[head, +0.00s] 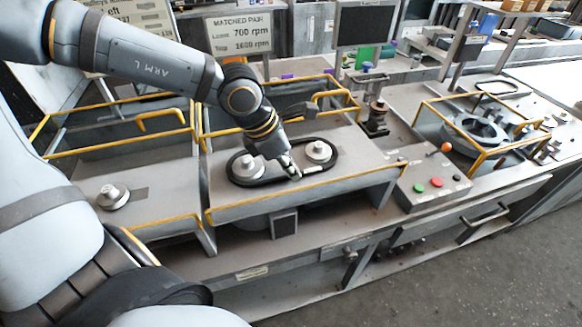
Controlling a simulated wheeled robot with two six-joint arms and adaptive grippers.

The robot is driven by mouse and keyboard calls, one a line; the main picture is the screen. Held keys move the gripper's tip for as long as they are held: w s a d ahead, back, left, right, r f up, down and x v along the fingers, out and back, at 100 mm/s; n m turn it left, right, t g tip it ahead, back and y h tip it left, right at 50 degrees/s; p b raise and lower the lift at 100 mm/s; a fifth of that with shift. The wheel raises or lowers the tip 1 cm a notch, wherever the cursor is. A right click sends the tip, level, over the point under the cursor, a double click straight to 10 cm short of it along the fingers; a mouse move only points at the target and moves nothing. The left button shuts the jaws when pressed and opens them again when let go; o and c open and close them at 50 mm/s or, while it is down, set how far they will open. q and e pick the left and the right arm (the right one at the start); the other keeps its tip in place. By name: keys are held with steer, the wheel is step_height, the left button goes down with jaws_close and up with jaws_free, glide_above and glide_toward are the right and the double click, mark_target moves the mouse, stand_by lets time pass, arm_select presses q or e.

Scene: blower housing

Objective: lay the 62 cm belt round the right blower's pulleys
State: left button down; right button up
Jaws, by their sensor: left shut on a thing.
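A black belt (262,184) forms a long loop on the deck of the right blower housing (228,205). The loop lies around both of that housing's pulleys, the left pulley (246,168) and the right pulley (318,152). Whether it sits in their grooves is too small to tell. My left gripper (293,173) reaches down from the upper left and is shut on the belt's near run, between the two pulleys and closer to the right one. The gripper hides a short piece of the belt. My right gripper is not in view.
Yellow-edged guards (335,105) stand behind the deck. A left housing with a pulley (113,195) lies to the left. A control box (428,185) with red and green buttons stands to the right. A sign (238,34) and a dark screen (362,25) stand behind.

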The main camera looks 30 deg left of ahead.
arm_select(q)
steer(key=c, duration=1.4)
jaws_free()
step_height(320, 180, up, 8)
steer(key=p, duration=0.5)
steer(key=shift+f+p, duration=0.2)
steer(key=shift+p, duration=0.15)
